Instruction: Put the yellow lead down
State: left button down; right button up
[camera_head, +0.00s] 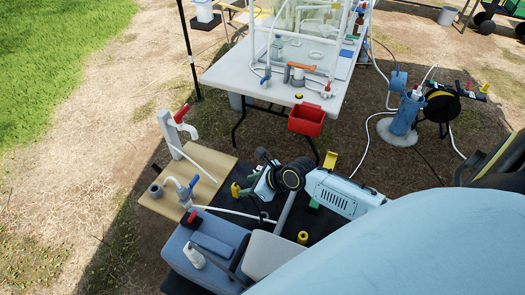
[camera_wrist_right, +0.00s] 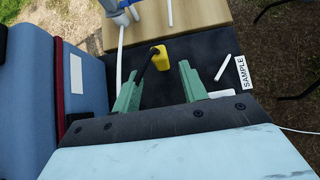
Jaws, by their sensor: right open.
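The yellow lead end (camera_wrist_right: 160,58) is a small yellow block with a short black cable, seen in the right wrist view over the black mat (camera_wrist_right: 215,55). It shows beyond and between the two green fingers of my right gripper (camera_wrist_right: 160,74), with a gap on each side. The fingers are apart. The black cable runs back towards the left finger. In the head view a small yellow piece (camera_head: 236,189) shows just left of my right gripper (camera_head: 247,182). I cannot tell whether the lead rests fully on the mat. My left gripper is not in view.
A wooden board (camera_head: 190,180) with a tap and valve lies left of the mat. A blue-grey case (camera_head: 205,250) stands in front. A SAMPLE card (camera_wrist_right: 244,74) and white sticks lie right in the wrist view. A white table (camera_head: 230,75) with a red bin (camera_head: 306,120) stands behind.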

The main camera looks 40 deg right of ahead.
aim_at(239, 188)
jog(key=p+v, duration=0.1)
jog(key=v, duration=0.5)
jog(key=shift+s+r, duration=0.2)
jog(key=shift+r, duration=0.05)
jog(key=shift+f, duration=0.1)
jog(key=b+x, duration=0.3)
jog(key=x, duration=0.9)
jog(key=shift+s+d+f+b, duration=0.1)
jog(key=shift+f+b, duration=0.05)
jog(key=shift+b, duration=0.15)
jog(key=shift+f, duration=0.35)
jog(key=shift+r, duration=0.4)
